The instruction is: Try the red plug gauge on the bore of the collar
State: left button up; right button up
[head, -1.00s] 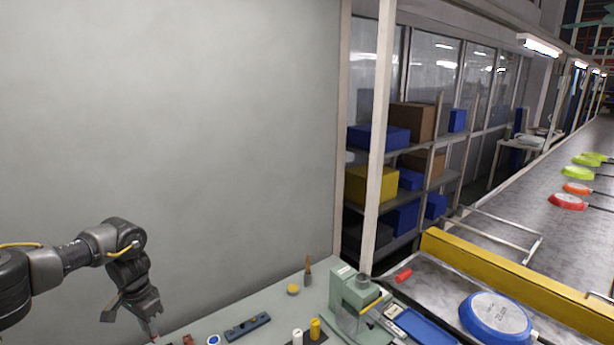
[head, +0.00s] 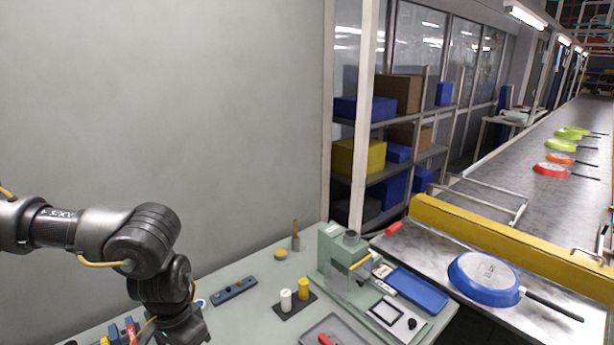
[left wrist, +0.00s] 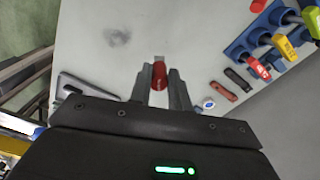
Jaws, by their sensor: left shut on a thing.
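My left gripper (left wrist: 159,92) is shut on a red handle with a pale metal tip, which looks like the red plug gauge (left wrist: 159,74). It is held over the grey bench (left wrist: 205,45). In the head view the left gripper (head: 180,330) is at the bottom edge and its fingertips are hidden. A small blue-and-white round part (left wrist: 209,104) lies on the bench to the right in the wrist view; I cannot tell if it is the collar. My right gripper is not in view.
A blue rack (left wrist: 240,48) holds coloured tools. A dark blue block (head: 234,289), white (head: 286,300) and yellow (head: 303,289) cylinders, a grey tray (head: 338,325) and a green press-like machine (head: 330,246) stand on the bench. The conveyor with pans (head: 484,275) is beyond.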

pick_arm(q)
jog(key=shift+w+r, duration=0.15)
jog(key=shift+w, duration=0.3)
jog(key=w+a+f+m+p, duration=0.1)
jog(key=w+a+f+m, duration=0.25)
jog(key=w+a, duration=0.8)
jog(key=w+a+f+m, duration=0.1)
jog(key=w+a, duration=0.1)
jog(key=a, duration=0.7)
jog(key=w+a+f+m+p, duration=0.1)
jog(key=w+a, duration=0.1)
jog(key=a, duration=0.7)
jog(key=shift+a+f, duration=0.2)
jog(key=shift+f, duration=0.1)
jog(key=shift+w+m+p, duration=0.1)
jog(key=shift+m+p, duration=0.15)
jog(key=shift+p, duration=0.15)
